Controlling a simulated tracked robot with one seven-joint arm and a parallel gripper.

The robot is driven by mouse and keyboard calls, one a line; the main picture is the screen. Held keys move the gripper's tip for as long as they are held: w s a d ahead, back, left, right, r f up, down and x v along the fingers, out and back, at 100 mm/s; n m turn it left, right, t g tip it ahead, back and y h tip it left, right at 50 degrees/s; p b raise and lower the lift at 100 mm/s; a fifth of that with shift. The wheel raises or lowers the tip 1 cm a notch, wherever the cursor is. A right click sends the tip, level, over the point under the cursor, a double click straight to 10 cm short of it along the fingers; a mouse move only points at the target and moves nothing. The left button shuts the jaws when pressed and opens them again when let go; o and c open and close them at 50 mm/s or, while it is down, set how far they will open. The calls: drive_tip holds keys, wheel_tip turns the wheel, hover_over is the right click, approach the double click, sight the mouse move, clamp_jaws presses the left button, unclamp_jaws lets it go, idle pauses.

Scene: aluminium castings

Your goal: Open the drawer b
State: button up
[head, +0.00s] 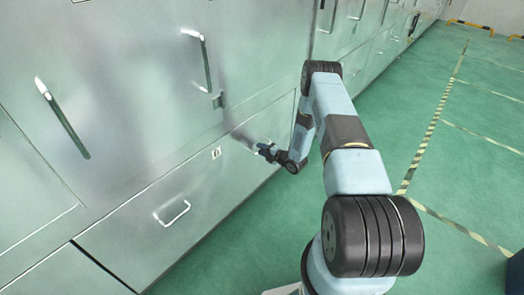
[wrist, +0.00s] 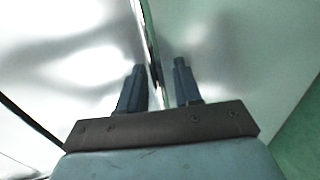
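A wide metal drawer front (head: 130,238) sits low in the silver cabinet wall. It has a bar handle (head: 172,213) on its left part and a small label (head: 216,153), too small to read. I cannot make out the letter b. My gripper (head: 262,149) is at the right part of this front, close to the metal. In the wrist view, my gripper (wrist: 160,85) has its two dark fingers apart. A thin shiny metal strip (wrist: 151,45) runs between them, with small gaps showing on both sides. It looks like a handle bar, but I cannot be sure.
Doors above carry long bar handles (head: 62,118) and (head: 200,60). Another drawer front (head: 60,278) is at the lower left. Green floor (head: 465,190) with striped lines lies open to the right. A dark object (head: 515,272) stands at the right edge.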

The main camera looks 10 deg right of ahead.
drive_tip(key=shift+w+a, duration=0.1)
clamp_jaws()
idle(0.3)
